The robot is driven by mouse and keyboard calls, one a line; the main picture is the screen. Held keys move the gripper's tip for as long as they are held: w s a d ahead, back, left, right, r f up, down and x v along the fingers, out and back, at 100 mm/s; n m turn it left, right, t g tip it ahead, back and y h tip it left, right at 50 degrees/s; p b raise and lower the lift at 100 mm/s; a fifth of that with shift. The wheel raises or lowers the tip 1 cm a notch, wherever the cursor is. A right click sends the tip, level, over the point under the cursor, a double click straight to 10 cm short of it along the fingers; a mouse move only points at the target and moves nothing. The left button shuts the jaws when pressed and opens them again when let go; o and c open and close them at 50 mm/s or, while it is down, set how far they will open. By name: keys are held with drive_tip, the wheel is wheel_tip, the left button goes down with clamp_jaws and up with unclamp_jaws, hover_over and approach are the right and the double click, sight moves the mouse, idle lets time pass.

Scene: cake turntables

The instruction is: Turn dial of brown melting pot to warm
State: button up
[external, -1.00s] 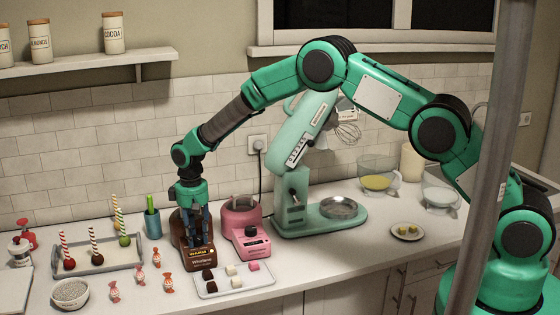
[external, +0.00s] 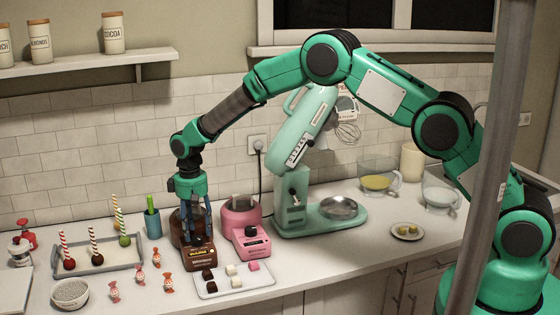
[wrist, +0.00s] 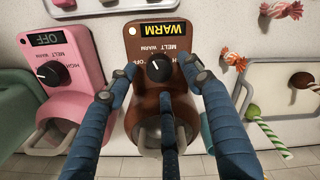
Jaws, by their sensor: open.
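The brown melting pot (external: 200,258) stands on the counter left of the pink pot. In the wrist view its front panel (wrist: 186,45) appears upside down, with a lit yellow display (wrist: 166,29) reading WARM. Its black dial (wrist: 158,68) has a white pointer line and sits below the display in that view. My gripper (external: 191,208) is above the pot, open and empty. In the wrist view my gripper's blue fingers (wrist: 155,90) are spread on either side of the dial, apart from it.
The pink melting pot (external: 251,242), its display (wrist: 47,39) reading OFF, stands close on the right in the external view. A tray of chocolate pieces (external: 238,289) lies in front. Wrapped candies (external: 140,277) and a cake-pop tray (external: 83,268) are to the left.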

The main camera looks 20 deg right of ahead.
sight(198, 236)
drive_tip(key=shift+r, duration=2.6)
drive_tip(key=shift+d, duration=0.1)
